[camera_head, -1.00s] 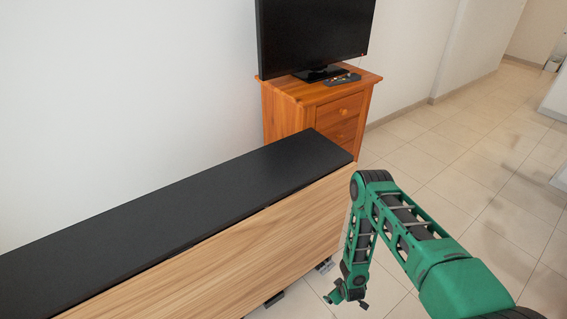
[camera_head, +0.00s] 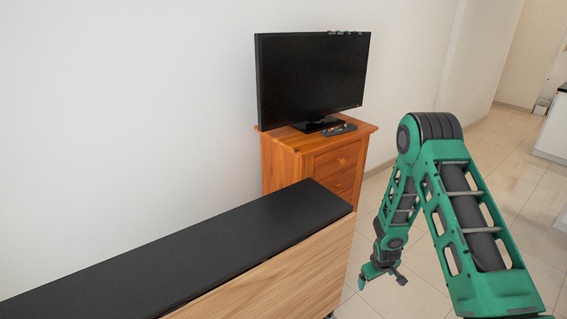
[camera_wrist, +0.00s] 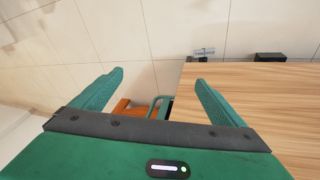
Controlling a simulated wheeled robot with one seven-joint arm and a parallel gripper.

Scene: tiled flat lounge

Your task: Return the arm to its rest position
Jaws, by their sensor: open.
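My green arm (camera_head: 465,215) is bent, its elbow raised at the right of the head view and its forearm hanging down. My gripper (camera_head: 384,284) is at the forearm's lower end, just right of the wooden cabinet's end. In the wrist view my gripper (camera_wrist: 160,85) shows its two green fingers wide apart with nothing held between them.
The wooden cabinet (camera_head: 290,270) with a black top (camera_head: 200,250) lies left of my gripper; its wood panel (camera_wrist: 260,90) fills the wrist view's right. An orange drawer unit (camera_head: 290,165) bears a television (camera_head: 310,75). Tiled floor (camera_head: 510,170) is open at right.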

